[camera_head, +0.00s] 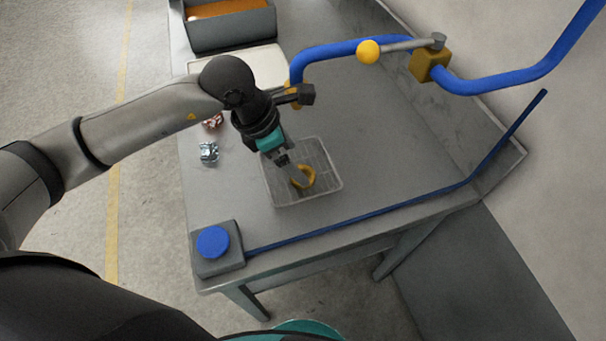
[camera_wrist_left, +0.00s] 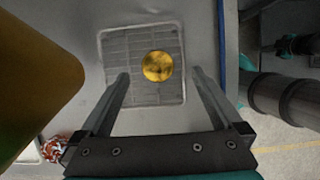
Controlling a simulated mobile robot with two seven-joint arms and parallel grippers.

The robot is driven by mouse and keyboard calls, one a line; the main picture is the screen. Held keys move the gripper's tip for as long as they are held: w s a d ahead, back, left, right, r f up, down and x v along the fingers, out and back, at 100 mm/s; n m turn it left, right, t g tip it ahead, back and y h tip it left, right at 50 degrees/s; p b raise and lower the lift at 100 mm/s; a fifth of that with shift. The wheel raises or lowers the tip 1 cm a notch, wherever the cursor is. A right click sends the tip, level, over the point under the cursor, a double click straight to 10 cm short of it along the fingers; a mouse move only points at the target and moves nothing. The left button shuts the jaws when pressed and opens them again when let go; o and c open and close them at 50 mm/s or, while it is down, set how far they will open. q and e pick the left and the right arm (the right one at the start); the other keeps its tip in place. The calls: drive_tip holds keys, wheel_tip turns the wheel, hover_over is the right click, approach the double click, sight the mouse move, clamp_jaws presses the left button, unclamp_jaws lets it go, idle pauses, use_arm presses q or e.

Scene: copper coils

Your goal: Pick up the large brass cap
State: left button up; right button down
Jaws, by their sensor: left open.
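The large brass cap (camera_head: 309,181) is a round, golden piece in a shallow grey slatted tray (camera_head: 328,190) on the workbench. In the left wrist view the cap (camera_wrist_left: 158,66) lies right of the middle of the tray (camera_wrist_left: 116,52), its top facing the camera. My left gripper (camera_head: 292,168) points down over the tray and partly hides the cap in the head view. Its two fingers (camera_wrist_left: 160,78) are apart and empty, with the cap showing between and just beyond their tips. Whether they touch it I cannot tell. My right gripper is not in view.
A blue pipe (camera_head: 340,50) with a yellow-knobbed lever (camera_head: 368,51) stands behind my gripper. A grey bin (camera_head: 230,36) is at the back. Silver scrap (camera_head: 208,152) and copper scrap (camera_head: 213,121) lie left. A blue button box (camera_head: 213,243) sits at the front corner.

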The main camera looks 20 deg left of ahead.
sight(307, 170)
use_arm(q)
drive_tip(key=shift+a+x, duration=0.2)
drive_tip(key=shift+x, duration=1.3)
drive_tip(key=shift+a+x, duration=0.25)
drive_tip(key=shift+x, duration=1.3)
drive_tip(key=shift+c, duration=0.2)
drive_tip(key=c, duration=1.5)
drive_tip(key=shift+c, duration=0.2)
drive_tip(key=shift+r, duration=0.1)
